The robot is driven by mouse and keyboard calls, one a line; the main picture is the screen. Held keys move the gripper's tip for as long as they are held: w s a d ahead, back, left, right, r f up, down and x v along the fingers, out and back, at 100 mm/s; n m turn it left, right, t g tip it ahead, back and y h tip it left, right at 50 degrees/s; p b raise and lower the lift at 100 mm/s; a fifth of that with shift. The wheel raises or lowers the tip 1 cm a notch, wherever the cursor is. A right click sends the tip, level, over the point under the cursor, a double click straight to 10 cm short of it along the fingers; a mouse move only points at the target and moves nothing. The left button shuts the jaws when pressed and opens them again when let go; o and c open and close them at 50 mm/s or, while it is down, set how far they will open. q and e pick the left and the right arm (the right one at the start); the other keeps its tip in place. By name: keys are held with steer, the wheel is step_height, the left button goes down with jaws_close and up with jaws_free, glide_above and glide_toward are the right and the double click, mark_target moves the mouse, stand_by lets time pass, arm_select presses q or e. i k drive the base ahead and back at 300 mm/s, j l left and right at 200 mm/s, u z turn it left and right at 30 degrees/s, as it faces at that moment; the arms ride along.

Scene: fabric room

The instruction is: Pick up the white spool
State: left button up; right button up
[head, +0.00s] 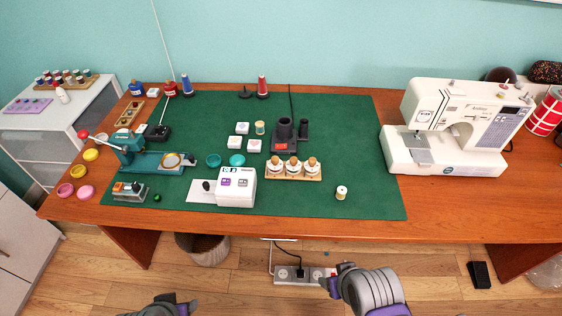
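A small white spool (341,192) stands upright on the green cutting mat (370,150), near its front right part. Another small pale spool (260,127) stands further back on the mat, beside small white boxes. My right gripper (335,279) is low in front of the table, below the white spool and apart from it. My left gripper (172,303) is at the bottom edge of the view, also in front of the table and far from the spool. Whether either gripper's fingers are open is unclear; I see nothing held in them.
A rack of wooden-topped jars (293,172) stands left of the white spool, with a white machine (236,187) beyond it. A sewing machine (455,125) stands to the right. The mat around the white spool is clear. The wooden table's front edge (330,232) lies between it and my grippers.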

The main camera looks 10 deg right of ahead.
mark_target(70, 82)
steer(key=j+u, duration=0.25)
steer(key=j, duration=0.65)
steer(key=i+j+u, duration=0.1)
steer(key=j+u, duration=0.2)
steer(key=j, duration=0.65)
